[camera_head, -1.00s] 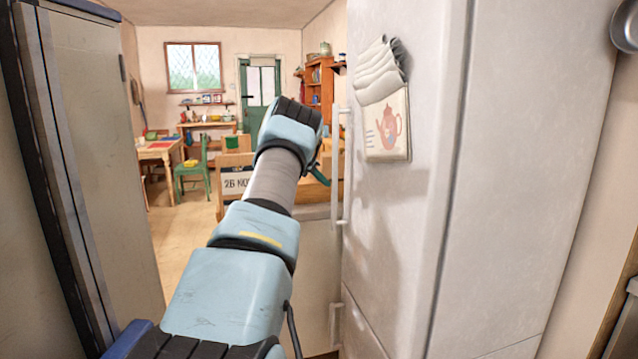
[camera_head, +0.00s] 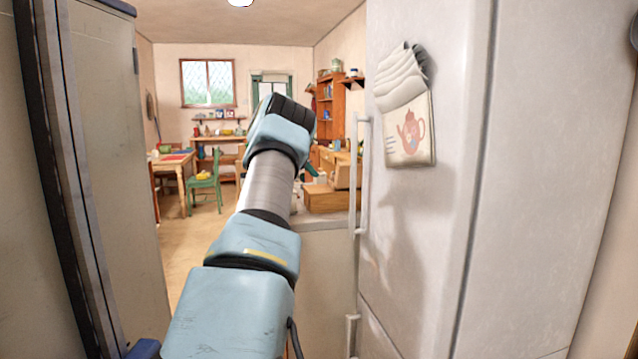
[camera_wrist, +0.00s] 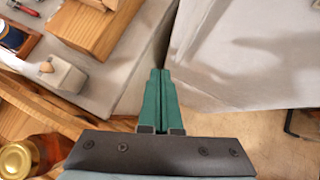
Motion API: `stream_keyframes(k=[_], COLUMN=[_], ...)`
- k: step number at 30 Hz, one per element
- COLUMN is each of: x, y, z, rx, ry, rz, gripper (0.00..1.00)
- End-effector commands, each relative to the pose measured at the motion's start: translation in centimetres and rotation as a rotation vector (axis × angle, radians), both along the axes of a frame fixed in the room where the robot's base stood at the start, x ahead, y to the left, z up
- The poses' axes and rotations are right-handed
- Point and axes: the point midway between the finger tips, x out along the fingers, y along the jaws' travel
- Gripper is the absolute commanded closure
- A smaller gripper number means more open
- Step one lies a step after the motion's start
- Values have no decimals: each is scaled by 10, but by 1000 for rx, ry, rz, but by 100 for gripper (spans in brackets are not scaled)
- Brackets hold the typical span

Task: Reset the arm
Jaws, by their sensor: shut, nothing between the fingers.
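My gripper (camera_wrist: 160,75) shows in the wrist view as two green fingers pressed together, with nothing between them. Its tips point at the gap between a pale worktop (camera_wrist: 115,88) on the left and a white surface (camera_wrist: 250,45) on the right. In the head view my arm reaches forward from the bottom, and a small green part of the gripper (camera_head: 311,170) shows near its far end. The rest of the gripper is hidden behind the wrist.
A white fridge (camera_head: 405,235) with a teapot-print cloth (camera_head: 410,130) stands close on the right. A grey cabinet (camera_head: 105,180) stands on the left. A wooden block (camera_wrist: 98,25) and a jar (camera_wrist: 18,160) are beside the gripper. Open floor (camera_head: 180,245) lies ahead left.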

Motion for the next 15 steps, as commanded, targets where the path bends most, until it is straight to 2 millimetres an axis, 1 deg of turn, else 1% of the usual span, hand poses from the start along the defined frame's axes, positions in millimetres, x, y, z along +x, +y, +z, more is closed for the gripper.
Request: stream_keyframes(k=[2,5,8,11,12,14,15], x=[-1,2,8,14,14,9,4], y=[3,2,1,5,9,18,24], z=[4,15,37,67,77,86,89], rx=[-9,-73,-229,-498,-623,-805,-923], ry=[-2,-11,-25,-16,1,42,78], rz=[10,68,213,462,579,754,870], gripper=[100,100,100,100,100,100,100])
